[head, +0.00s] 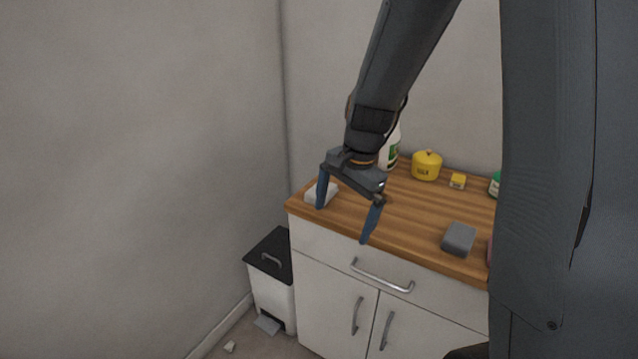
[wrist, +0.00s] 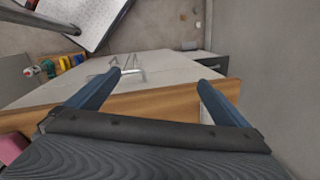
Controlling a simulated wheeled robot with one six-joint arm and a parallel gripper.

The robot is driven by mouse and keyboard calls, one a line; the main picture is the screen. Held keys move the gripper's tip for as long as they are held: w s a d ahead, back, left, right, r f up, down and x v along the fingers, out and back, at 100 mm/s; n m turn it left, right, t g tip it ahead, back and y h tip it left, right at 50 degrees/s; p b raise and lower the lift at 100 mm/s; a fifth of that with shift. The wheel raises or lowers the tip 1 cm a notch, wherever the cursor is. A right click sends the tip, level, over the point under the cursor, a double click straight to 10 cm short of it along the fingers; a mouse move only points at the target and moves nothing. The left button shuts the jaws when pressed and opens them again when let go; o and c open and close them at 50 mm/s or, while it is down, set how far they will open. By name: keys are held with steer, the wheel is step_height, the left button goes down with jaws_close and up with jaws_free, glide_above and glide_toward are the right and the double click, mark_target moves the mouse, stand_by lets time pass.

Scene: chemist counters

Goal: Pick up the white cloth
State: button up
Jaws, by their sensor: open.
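A small white folded thing (head: 326,190), which looks like the white cloth, lies on the wooden counter top (head: 410,212) at its left front corner. It is partly hidden behind the left finger of my gripper (head: 343,224). My gripper is open and empty, pointing down over the counter's front edge. Its left finger overlaps the cloth in the head view; I cannot tell whether they touch.
A grey block (head: 459,238) lies right of my gripper. A lidded bin (head: 270,285) stands left of the cabinet. A small whitish scrap (head: 230,346) lies on the floor.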

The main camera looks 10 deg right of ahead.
steer(key=w+m+p, duration=0.1)
steer(key=w+m, duration=0.4)
steer(key=w+d+r+m+t+y+p, duration=0.1)
steer(key=w+m+p, duration=0.1)
steer(key=w+m, duration=0.3)
steer(key=w+d+r+m+p, duration=0.1)
steer(key=w+m+p, duration=0.1)
steer(key=w+m, duration=0.2)
steer(key=shift+w+d+m+t+y, duration=0.1)
steer(key=shift+w+m+t+y, duration=0.1)
steer(key=shift+w, duration=0.65)
steer(key=shift+w+d+m+t+y, duration=0.1)
steer(key=shift+w+m+t+y, duration=0.1)
steer(key=shift+w, duration=0.65)
steer(key=shift+p+x, duration=1.55)
steer(key=shift+x, duration=1.85)
steer(key=shift+w+d, duration=0.1)
steer(key=c, duration=1)
step_height(320, 180, up, 10)
steer(key=b, duration=0.3)
steer(key=shift+c, duration=0.2)
steer(key=o, duration=0.4)
steer(key=c, duration=0.3)
